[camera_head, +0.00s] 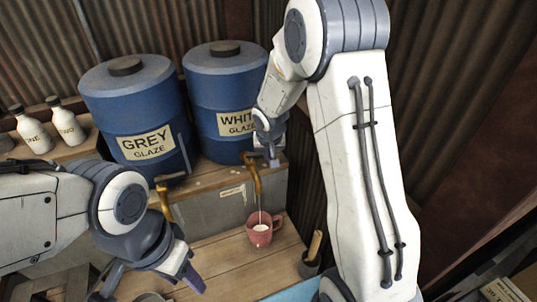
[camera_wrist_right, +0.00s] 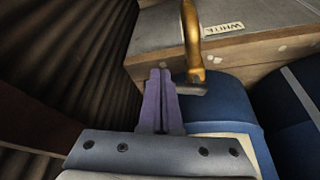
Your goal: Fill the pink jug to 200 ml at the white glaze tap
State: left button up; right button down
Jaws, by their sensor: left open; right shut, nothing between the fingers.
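The pink jug (camera_head: 259,238) stands upright on the wooden bench under the white glaze tap (camera_head: 254,180). A thin white stream runs from the tap down into the jug, and white liquid shows inside. I cannot read a level mark. My right gripper (camera_head: 273,158) is shut and empty, beside the tap's upper part. In the right wrist view, its purple fingers (camera_wrist_right: 160,90) are together, next to the brass tap (camera_wrist_right: 192,45) and its lever (camera_wrist_right: 191,89); contact is unclear. My left gripper (camera_head: 184,274) is open, left of the jug and apart from it.
Blue drums of grey glaze (camera_head: 137,110) and white glaze (camera_head: 224,95) stand behind on a shelf. The grey tap (camera_head: 163,200) is left of the white one. A dark pot with a wooden handle (camera_head: 312,250) stands right of the jug. White bottles (camera_head: 34,132) stand far left.

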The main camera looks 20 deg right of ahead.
jog(key=shift+w+d+f+b, duration=0.1)
jog(key=shift+w+d+b, duration=0.7)
jog(key=shift+w, duration=0.25)
jog(key=shift+a, duration=0.1)
